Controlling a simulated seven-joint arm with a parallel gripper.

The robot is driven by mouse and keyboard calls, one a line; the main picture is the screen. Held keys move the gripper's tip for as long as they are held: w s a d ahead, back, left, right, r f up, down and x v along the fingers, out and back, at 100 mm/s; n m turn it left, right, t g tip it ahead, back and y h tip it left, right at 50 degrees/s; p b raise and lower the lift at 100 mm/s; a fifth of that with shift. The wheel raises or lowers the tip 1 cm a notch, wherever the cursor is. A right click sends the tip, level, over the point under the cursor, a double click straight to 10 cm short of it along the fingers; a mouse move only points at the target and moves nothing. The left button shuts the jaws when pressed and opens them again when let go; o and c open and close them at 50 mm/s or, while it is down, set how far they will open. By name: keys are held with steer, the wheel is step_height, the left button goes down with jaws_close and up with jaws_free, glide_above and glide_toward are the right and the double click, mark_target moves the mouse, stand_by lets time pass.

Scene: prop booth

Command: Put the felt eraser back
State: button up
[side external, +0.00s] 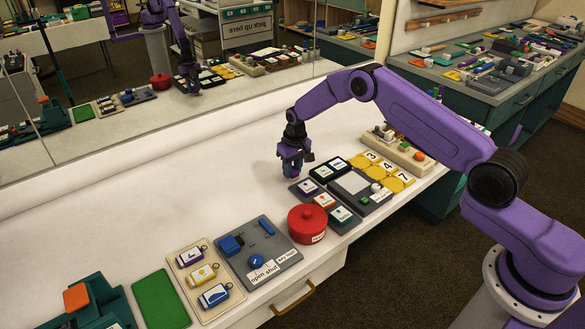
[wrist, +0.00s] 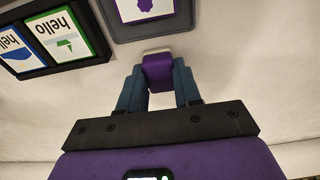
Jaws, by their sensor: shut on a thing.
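My gripper (side external: 291,172) reaches down over the white counter, just behind the row of trays. In the wrist view, its two blue fingers (wrist: 159,88) are shut on a small block with a purple face and a pale edge, which looks like the felt eraser (wrist: 158,73). In the side view the fingers hide the block, and I cannot tell whether it touches the counter. The grey tray with a purple-marked card (wrist: 152,34) lies just beyond the block, apart from it. No place marked for the eraser can be made out.
A black tray of "hello" cards (wrist: 46,62) is near the gripper. A grey board with a pale panel (side external: 376,202), a red lidded pot (side external: 307,224), a latch board (side external: 237,283) and a green mat (side external: 161,300) line the counter. The counter's left rear is clear; a mirror stands behind.

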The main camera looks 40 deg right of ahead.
mark_target(295, 172)
steer(key=shift+f, duration=0.1)
steer(key=o, duration=1)
step_height(295, 172, up, 12)
steer(key=s, duration=0.1)
